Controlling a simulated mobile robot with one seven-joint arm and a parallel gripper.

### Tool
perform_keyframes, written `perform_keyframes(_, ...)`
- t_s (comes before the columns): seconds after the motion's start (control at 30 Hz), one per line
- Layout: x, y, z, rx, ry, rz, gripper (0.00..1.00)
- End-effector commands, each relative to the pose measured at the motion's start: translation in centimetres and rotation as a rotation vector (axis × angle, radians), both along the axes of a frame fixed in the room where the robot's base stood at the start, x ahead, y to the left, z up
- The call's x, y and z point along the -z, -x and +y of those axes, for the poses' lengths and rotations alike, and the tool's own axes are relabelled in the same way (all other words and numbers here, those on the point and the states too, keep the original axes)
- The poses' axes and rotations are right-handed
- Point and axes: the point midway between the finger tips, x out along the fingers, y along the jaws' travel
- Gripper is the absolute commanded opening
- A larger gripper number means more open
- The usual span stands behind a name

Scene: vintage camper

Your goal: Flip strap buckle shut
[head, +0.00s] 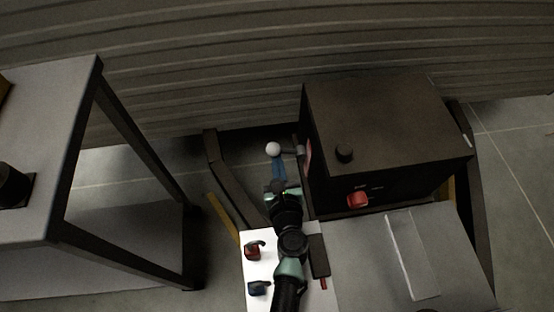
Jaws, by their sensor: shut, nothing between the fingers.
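I cannot make out a strap buckle for certain in the head view. A lever with a white ball (273,149) sticks out from the box's left side. My arm reaches up from the bottom edge. My gripper (277,172) is shut and empty just below the white ball; I cannot tell whether they touch. My arm hides part of the white panel (262,272) beneath it.
A dark bar with a red end (319,257) lies right of my arm. A grey table (45,140) stands at left. A ribbed wall (200,60) runs behind. Floor shows between table and box.

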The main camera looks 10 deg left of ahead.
Motion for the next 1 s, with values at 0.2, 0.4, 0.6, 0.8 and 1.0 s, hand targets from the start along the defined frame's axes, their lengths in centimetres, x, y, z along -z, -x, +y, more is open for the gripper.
perform_keyframes(0.2, -2.0, -0.3, -0.3, 0.002, -0.168, 0.067, 0.00)
perform_keyframes(0.4, -3.0, -0.5, -0.8, 0.002, -0.338, 0.137, 0.00)
perform_keyframes(0.6, -3.6, -0.7, -1.3, 0.002, -0.481, 0.196, 0.00)
perform_keyframes(0.8, -4.1, -0.9, -1.7, 0.001, -0.583, 0.239, 0.00)
perform_keyframes(1.0, -4.2, -0.9, -1.9, 0.001, -0.639, 0.264, 0.00)
